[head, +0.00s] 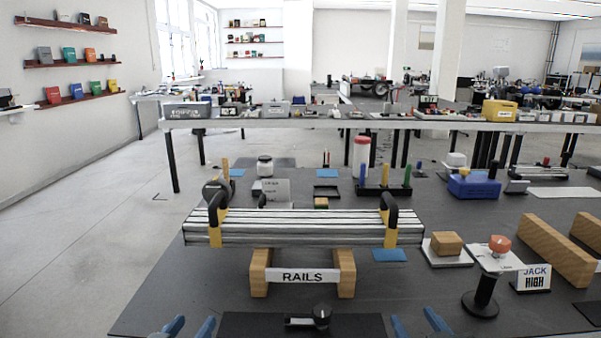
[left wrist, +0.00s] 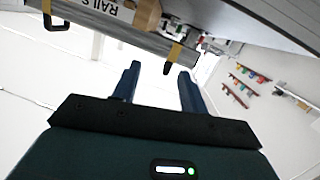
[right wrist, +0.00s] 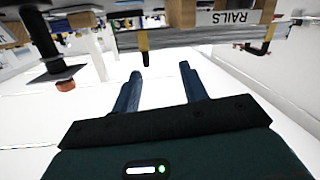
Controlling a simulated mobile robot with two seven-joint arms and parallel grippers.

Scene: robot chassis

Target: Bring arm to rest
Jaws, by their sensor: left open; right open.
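My left gripper (head: 188,327) shows at the bottom edge of the head view, its two blue fingers apart and nothing between them. My right gripper (head: 421,325) is at the bottom edge too, further right, also open and empty. The left wrist view shows the left fingers (left wrist: 158,85) spread, and the right wrist view shows the right fingers (right wrist: 160,88) spread. Both grippers are in front of the metal rails (head: 300,232), which have black handles and yellow bands and lie across wooden blocks (head: 261,273) with a RAILS sign (head: 302,276). Neither gripper touches them.
A dark table (head: 190,290) carries everything. A black mat with a small knob (head: 322,316) lies between the grippers at the front. A jack with an orange top (head: 499,245), a JACK HIGH sign (head: 533,278) and a wooden beam (head: 556,252) stand at the right.

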